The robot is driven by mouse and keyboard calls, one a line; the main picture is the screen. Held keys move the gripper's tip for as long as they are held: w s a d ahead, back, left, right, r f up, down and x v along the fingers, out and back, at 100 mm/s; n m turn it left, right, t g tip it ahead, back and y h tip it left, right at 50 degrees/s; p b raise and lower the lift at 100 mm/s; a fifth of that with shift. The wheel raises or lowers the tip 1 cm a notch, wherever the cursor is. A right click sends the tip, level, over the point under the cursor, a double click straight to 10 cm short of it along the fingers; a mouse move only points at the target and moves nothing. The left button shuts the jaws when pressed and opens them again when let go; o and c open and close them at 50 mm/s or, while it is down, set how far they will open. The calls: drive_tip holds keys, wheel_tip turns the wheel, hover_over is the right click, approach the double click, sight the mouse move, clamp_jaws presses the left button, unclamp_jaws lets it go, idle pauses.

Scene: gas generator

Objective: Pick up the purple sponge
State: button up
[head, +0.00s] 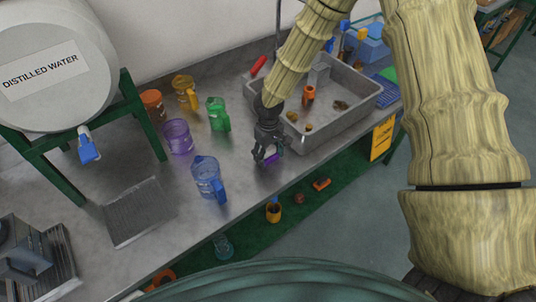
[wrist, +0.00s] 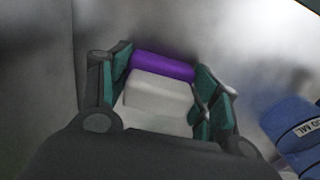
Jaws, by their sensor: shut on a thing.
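The purple sponge (wrist: 162,66) shows in the wrist view as a block with a purple strip on its far side and a pale body. It lies between the two fingers of my gripper (wrist: 163,88), which are shut on it. In the head view my gripper (head: 267,152) is low over the metal table, left of the grey sink. I cannot tell whether the sponge touches the table.
A blue jug (head: 208,180) stands left of my gripper. A purple cup (head: 177,136), green jug (head: 218,115) and yellow jug (head: 185,92) stand farther back. The grey sink (head: 345,117) is at right. The table's front edge is close to my gripper.

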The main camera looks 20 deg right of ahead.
sight(268, 149)
drive_tip(key=shift+r+b, duration=0.5)
drive_tip(key=shift+r, duration=0.3)
wheel_tip(268, 149, up, 2)
drive_tip(key=shift+b, duration=0.4)
drive_tip(key=s+a+b, duration=0.1)
drive_tip(key=s+b, duration=0.1)
drive_tip(key=s, duration=0.6)
drive_tip(key=s+a+r+b, duration=0.1)
drive_tip(key=s+b, duration=0.1)
drive_tip(key=s, duration=0.5)
drive_tip(key=shift+s+a+r, duration=0.2)
drive_tip(key=shift+s+a, duration=0.1)
drive_tip(key=shift+s, duration=0.1)
drive_tip(key=shift+o, duration=0.6)
drive_tip(key=shift+w+f, duration=0.1)
drive_tip(key=shift+c, duration=0.5)
